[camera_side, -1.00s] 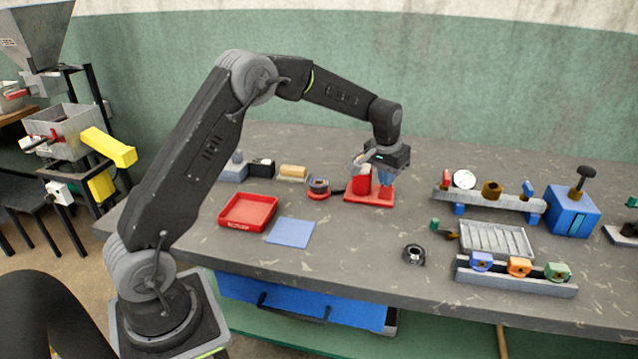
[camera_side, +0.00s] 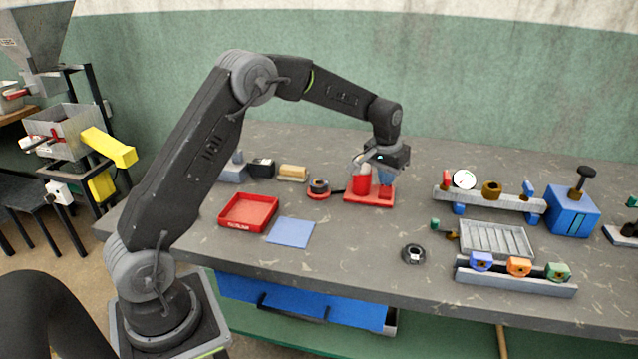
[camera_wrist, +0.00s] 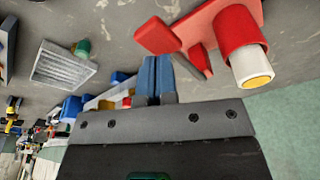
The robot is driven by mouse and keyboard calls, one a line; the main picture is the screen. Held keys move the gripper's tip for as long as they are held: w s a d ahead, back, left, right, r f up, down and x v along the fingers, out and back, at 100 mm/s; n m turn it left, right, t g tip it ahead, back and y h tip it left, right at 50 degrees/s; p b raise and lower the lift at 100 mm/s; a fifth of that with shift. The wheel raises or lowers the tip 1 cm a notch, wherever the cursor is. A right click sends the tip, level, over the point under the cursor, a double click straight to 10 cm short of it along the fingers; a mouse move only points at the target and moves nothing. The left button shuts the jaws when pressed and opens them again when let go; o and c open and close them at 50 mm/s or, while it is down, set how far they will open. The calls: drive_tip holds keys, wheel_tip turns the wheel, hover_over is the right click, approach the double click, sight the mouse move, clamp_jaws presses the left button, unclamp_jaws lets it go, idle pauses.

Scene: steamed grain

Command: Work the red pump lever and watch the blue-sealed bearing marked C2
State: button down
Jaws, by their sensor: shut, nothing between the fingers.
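The red pump (camera_side: 361,181) stands on a red base plate (camera_side: 369,199) near the middle of the bench. My gripper (camera_side: 385,183) has its blue fingers shut and empty, pointing down at the pump's right side. In the wrist view the shut fingers (camera_wrist: 156,60) are beside the red pump parts; the pump cylinder (camera_wrist: 237,32) has a pale, yellow-ended top. I cannot tell which red part is the lever, or whether the fingers touch it. A blue bearing block (camera_side: 481,262) sits at the left of a front rail; no C2 mark is legible.
Orange (camera_side: 518,267) and green (camera_side: 558,271) blocks share the rail. A ribbed metal tray (camera_side: 497,240) and a gauge rail (camera_side: 490,201) stand to the right. A black ring (camera_side: 413,254) lies in front. A red tray (camera_side: 248,212) and blue mat (camera_side: 290,233) lie left.

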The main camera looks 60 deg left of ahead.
sight(384, 192)
drive_tip(key=shift+f, duration=0.15)
idle(0.3)
drive_tip(key=shift+f, duration=2.75)
drive_tip(key=shift+r, duration=3.9)
wheel_tip(384, 192, up, 4)
drive_tip(key=shift+f, duration=3.05)
